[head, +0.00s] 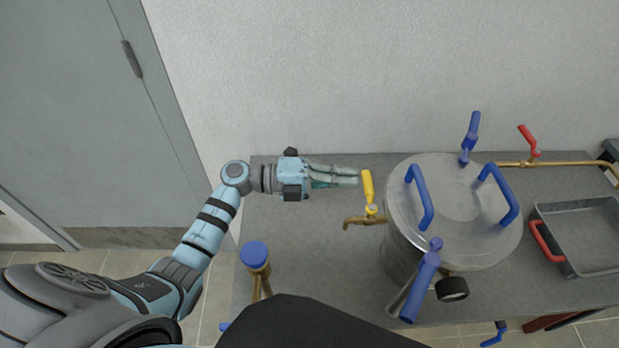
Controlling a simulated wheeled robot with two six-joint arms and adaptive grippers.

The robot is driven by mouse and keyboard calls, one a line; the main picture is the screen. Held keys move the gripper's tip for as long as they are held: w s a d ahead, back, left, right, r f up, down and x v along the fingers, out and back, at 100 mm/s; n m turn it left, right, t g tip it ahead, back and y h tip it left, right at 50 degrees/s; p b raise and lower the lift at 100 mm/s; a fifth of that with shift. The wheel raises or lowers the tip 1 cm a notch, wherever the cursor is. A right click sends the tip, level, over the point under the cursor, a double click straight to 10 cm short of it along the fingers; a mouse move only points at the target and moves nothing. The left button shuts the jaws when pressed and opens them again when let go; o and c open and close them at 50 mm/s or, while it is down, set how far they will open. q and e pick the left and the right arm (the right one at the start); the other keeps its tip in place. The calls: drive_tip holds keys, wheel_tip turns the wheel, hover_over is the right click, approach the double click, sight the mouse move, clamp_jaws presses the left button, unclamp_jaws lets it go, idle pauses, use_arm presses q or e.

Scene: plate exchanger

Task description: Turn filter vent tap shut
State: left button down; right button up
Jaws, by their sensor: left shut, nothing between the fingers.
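The filter is a round steel vessel (455,215) with two blue handles on its lid, standing on a grey bench. A tap with a yellow lever (367,187) and a small brass spout (357,221) sits at the vessel's left side; I take it for the vent tap. The lever points up in the picture, toward the wall. My left gripper (357,176) is shut and empty, its fingertips pointing right, right beside the yellow lever's left side. I cannot tell whether they touch it. My right gripper is not in view.
Blue levers (471,136) and (422,286) stand behind and in front of the vessel, with a gauge (453,288) near the front. A red-levered tap (529,140) and a grey tray (585,235) are at right. A blue-capped post (255,255) stands front left.

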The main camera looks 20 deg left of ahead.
use_arm(q)
drive_tip(key=b+v, duration=0.2)
drive_tip(key=v, duration=1.1)
drive_tip(key=shift+s, duration=0.15)
